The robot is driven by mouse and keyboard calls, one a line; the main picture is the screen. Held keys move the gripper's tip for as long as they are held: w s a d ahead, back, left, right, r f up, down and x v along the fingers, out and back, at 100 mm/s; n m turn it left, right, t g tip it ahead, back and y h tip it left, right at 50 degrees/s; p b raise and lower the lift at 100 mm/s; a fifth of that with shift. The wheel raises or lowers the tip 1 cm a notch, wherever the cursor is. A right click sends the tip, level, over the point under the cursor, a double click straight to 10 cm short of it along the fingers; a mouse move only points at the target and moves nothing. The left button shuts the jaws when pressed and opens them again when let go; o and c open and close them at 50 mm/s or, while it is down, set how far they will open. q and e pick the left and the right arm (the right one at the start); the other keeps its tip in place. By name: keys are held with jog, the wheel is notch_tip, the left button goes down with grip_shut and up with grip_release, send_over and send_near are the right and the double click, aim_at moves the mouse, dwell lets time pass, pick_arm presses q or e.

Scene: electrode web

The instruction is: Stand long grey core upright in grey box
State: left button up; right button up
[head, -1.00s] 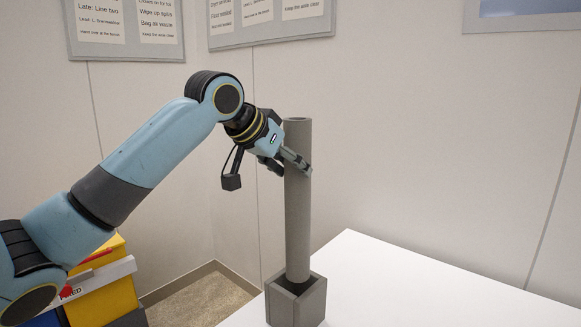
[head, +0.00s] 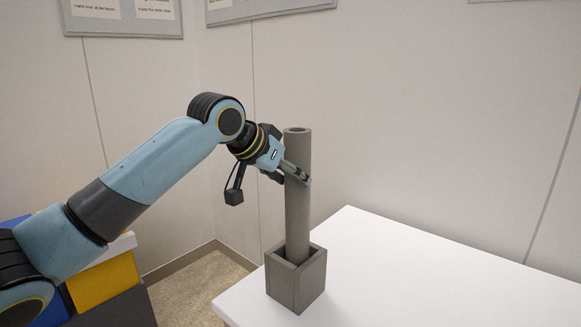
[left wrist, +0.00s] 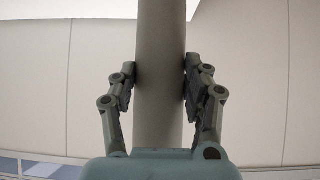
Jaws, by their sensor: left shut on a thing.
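The long grey core (head: 298,205) is a hollow tube standing upright, with its lower end inside the open top of the grey box (head: 298,287). The box walls hide the bottom of the core, so I cannot tell whether it rests on the box floor. My left gripper (head: 296,177) is shut on the core in its upper half, coming from the left. In the left wrist view the core (left wrist: 161,75) runs between both fingers of the left gripper (left wrist: 159,80). My right gripper is in neither view.
The grey box stands near the left corner of a white table (head: 400,275). The table to its right is clear. Yellow and blue bins (head: 105,283) stand on the floor at lower left. Wall boards (head: 120,18) hang behind.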

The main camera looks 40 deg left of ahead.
pick_arm(q)
jog(key=shift+f+b, duration=0.55)
jog(key=shift+f, duration=1.3)
jog(key=o, duration=1.4)
jog(key=shift+o, duration=0.3)
send_near(289, 191)
jog(key=shift+v, duration=0.8)
